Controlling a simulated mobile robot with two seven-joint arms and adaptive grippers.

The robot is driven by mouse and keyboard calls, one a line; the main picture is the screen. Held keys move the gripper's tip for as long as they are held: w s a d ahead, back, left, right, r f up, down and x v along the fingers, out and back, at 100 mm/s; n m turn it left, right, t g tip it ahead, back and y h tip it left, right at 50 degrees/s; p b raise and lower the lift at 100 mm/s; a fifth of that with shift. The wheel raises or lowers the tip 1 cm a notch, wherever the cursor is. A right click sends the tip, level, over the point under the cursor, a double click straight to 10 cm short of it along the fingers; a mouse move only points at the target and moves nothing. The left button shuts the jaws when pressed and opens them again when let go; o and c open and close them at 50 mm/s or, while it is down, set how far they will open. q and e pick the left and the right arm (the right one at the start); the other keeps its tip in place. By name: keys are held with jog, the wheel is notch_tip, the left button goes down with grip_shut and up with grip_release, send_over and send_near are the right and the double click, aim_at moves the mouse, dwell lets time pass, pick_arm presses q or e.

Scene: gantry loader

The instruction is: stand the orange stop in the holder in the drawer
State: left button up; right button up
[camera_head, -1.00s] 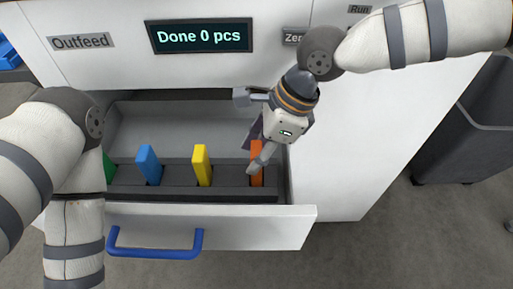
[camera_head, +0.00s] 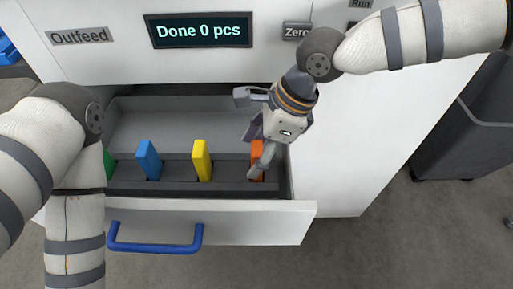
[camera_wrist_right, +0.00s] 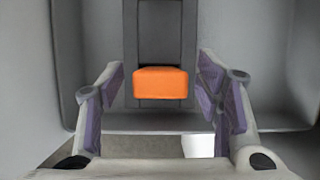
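The orange stop (camera_head: 257,147) stands upright in the right end of the dark holder strip (camera_head: 226,186) in the open drawer (camera_head: 285,224). My right gripper (camera_head: 254,152) is down at it from above, partly covering it. In the right wrist view the orange stop (camera_wrist_right: 160,83) lies between the two fingers of my right gripper (camera_wrist_right: 161,82), with a clear gap on each side. The gripper is open and does not touch it. Its lower end is hidden. My left gripper is outside the frames; only my left arm shows.
A yellow stop (camera_head: 202,161), a blue stop (camera_head: 148,160) and a partly hidden green stop (camera_head: 109,164) stand in the same strip. The drawer's rear tray (camera_head: 180,127) is empty. A blue handle (camera_head: 155,247) is on the front. A dark bin (camera_head: 465,140) stands at right.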

jog(key=v, duration=1.2)
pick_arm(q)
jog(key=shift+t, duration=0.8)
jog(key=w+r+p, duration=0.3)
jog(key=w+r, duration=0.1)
pick_arm(e)
notch_tip(320, 180, up, 8)
